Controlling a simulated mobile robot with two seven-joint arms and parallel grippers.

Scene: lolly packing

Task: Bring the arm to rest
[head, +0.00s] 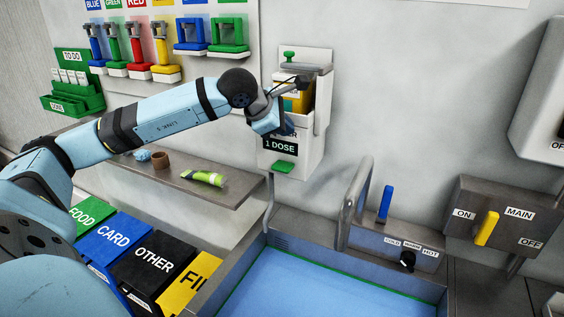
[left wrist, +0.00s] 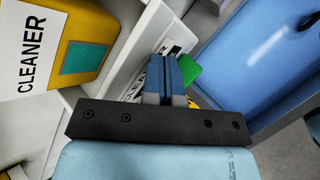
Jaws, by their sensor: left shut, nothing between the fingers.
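My left arm reaches in from the left in the head view. Its gripper (head: 287,128) is at the front of the white wall dispenser (head: 292,157) labelled "1 DOSE" and hides part of its label. In the left wrist view the blue fingers (left wrist: 172,75) are shut together with nothing between them. A yellow cleaner container (left wrist: 92,47) is at the left there; its yellow part (head: 297,102) shows inside the dispenser in the head view. The dispenser's green lever (head: 283,167) is below the gripper. I cannot tell whether the gripper touches the dispenser. My right gripper is not in view.
A shelf (head: 225,188) holds a green tube (head: 203,178), a brown cup (head: 160,161) and a blue lump (head: 142,155). Labelled bins (head: 150,262) stand below. A blue basin (head: 320,285) with a grey tap (head: 354,205) is at lower right. Coloured holders (head: 135,50) hang behind my arm.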

